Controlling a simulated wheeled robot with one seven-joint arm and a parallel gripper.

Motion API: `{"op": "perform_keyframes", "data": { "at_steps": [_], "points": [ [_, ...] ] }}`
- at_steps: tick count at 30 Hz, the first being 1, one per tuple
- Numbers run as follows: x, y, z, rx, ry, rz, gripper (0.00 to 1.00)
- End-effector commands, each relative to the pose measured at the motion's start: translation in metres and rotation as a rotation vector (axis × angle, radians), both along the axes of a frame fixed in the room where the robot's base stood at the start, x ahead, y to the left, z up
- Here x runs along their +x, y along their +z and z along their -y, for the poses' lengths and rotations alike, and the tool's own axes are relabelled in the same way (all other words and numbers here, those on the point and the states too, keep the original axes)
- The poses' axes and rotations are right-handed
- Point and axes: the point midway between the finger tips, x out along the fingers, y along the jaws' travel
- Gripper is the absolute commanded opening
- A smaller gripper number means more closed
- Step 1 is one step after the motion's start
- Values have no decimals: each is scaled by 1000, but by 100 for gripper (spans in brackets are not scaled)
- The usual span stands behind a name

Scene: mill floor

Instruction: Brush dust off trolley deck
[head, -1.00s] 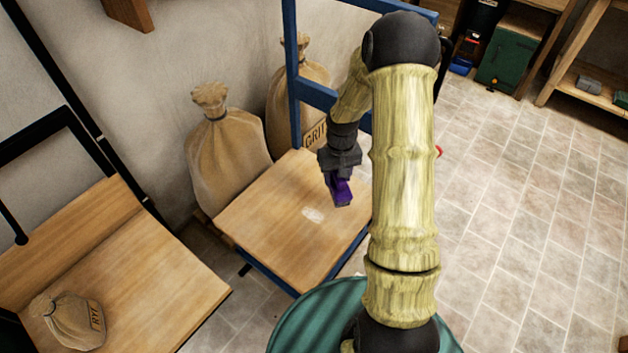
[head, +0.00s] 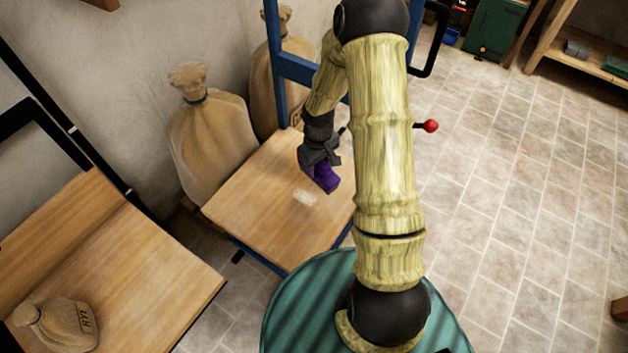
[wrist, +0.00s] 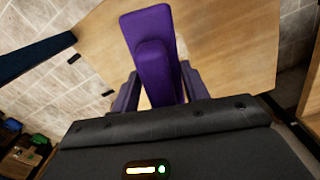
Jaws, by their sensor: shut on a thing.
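The trolley deck (head: 262,215) is a wooden board on a blue frame, in the middle of the head view. A small pale dust patch (head: 305,197) lies on it. My gripper (head: 320,166) is shut on a purple brush (head: 326,180), over the deck just up and right of the patch. I cannot tell whether the brush touches the wood. In the wrist view the brush (wrist: 150,40) stands out between the fingers, in front of the deck (wrist: 225,45).
A blue upright frame (head: 272,65) and two sacks, one of them full in view (head: 210,130), stand behind the deck. At left is a wooden platform (head: 150,270) with a small sack (head: 58,325). A red-knobbed lever (head: 430,126) sticks out at right. Tiled floor on the right is clear.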

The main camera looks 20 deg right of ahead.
Motion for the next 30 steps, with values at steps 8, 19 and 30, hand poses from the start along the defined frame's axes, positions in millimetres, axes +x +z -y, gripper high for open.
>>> {"op": "perform_keyframes", "data": {
  "at_steps": [8,19,30],
  "points": [
    [-16,-37,-18,19,271,0,27],
    [-16,-40,-18,19,266,0,27],
    [-16,-73,-17,19,264,0,27]
  ]
}}
